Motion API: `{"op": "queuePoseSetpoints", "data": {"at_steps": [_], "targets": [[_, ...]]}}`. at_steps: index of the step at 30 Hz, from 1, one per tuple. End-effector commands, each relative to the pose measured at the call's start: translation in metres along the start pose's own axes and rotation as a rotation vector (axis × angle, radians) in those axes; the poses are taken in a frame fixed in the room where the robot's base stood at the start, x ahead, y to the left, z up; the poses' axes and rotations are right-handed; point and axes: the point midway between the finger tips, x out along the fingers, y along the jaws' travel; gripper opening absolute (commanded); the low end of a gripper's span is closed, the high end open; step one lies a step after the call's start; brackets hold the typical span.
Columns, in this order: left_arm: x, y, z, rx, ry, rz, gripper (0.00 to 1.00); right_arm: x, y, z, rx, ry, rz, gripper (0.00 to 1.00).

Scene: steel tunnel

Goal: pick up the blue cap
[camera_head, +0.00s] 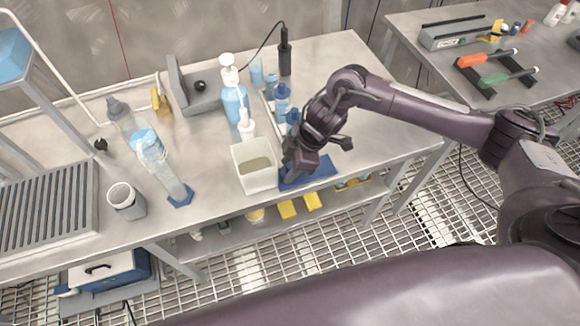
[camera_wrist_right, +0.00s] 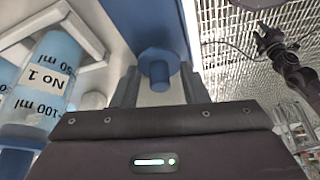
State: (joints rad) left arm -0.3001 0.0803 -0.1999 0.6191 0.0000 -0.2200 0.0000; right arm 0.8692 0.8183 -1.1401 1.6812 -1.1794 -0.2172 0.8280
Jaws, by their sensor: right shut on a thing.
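The blue cap (camera_wrist_right: 158,69), a small blue stopper with a wide faceted head and a round stem, sits between the fingers of my right gripper in the right wrist view. My right gripper (camera_head: 290,172) is shut on it, low over the blue mat (camera_head: 318,174) near the table's front edge. In the head view the gripper hides the cap. I cannot tell whether the cap touches the mat. A small dark arm end, apparently my left gripper (camera_wrist_right: 278,48), shows at the right of the wrist view; its fingers are unclear.
A white open bin (camera_head: 254,182) stands just left of my right gripper. Blue-filled bottles (camera_head: 283,100) stand in a rack behind it. A pump bottle (camera_head: 233,98) is behind the bin. A tall clear cylinder (camera_head: 163,170) and a grey cup (camera_head: 126,200) stand farther left.

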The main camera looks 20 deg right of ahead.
Motion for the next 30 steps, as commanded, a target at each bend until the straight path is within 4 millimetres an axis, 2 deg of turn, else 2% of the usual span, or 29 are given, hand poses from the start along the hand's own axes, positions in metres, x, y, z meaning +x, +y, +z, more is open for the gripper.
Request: {"op": "queuePoseSetpoints", "data": {"at_steps": [8, 16, 21, 24, 30], "targets": [[0.002, 0.0, 0.001, 0.0, 0.0, 0.0, 0.36, -0.041, 0.001, -0.018, -0.005, 0.002, 0.005, 0.19], [0.006, 0.0, 0.001, 0.0, 0.0, 0.0, 0.36, -0.1, 0.002, -0.042, -0.006, 0.001, 0.006, 0.19], [-0.006, 0.0, 0.0, 0.0, 0.0, 0.0, 0.36, -0.14, 0.002, -0.058, -0.005, -0.001, 0.007, 0.19], [-0.01, 0.0, -0.001, 0.0, 0.0, 0.0, 0.36, -0.156, 0.002, -0.064, -0.004, -0.002, 0.006, 0.19], [-0.013, 0.0, -0.001, 0.0, 0.0, 0.0, 0.36, -0.174, 0.001, -0.072, -0.002, -0.001, 0.002, 0.19]]}}
